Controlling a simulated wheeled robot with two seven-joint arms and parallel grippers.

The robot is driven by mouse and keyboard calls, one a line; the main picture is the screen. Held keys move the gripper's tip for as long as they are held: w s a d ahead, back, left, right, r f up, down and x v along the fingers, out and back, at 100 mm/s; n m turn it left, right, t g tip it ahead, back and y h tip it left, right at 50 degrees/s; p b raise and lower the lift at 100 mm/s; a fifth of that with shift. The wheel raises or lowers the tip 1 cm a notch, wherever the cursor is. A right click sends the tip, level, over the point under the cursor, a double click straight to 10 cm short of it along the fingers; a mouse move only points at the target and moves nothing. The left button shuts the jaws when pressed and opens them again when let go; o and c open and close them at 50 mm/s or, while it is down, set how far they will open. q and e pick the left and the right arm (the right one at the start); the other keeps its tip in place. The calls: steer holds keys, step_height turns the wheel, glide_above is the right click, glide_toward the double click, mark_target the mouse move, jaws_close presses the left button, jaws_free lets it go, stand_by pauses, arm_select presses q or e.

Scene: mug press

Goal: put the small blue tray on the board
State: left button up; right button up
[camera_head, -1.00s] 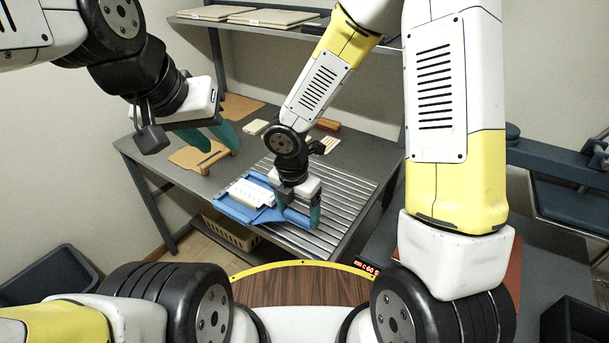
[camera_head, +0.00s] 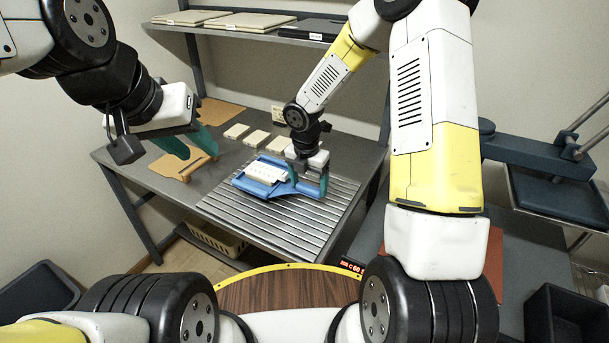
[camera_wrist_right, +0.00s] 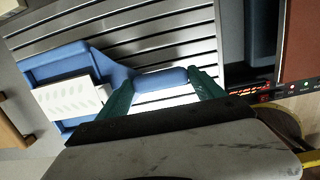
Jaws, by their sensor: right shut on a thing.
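The small blue tray (camera_head: 240,184) is in my right gripper (camera_head: 308,188), which is shut on its handle. A white slotted piece (camera_head: 266,172) lies in the tray. The tray is over the back left part of a slatted metal surface (camera_head: 290,225); I cannot tell if it touches. The right wrist view shows the tray's handle (camera_wrist_right: 160,79) between the teal fingers. A tan board (camera_head: 163,166) with a wooden bar lies left of the slats on the table. My left gripper (camera_head: 188,143) is open and empty above that board, partly hiding it.
Another brown board (camera_head: 217,110) lies at the table's back. Several small pale blocks (camera_head: 257,138) lie behind the tray. A shelf (camera_head: 240,36) hangs above the table, and a basket (camera_head: 215,238) stands below. The front and right slats are clear.

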steer(key=shift+a+f, duration=0.1)
steer(key=shift+f, duration=1.4)
steer(key=shift+s+f, duration=0.1)
steer(key=o, duration=1.7)
steer(key=shift+c, duration=0.2)
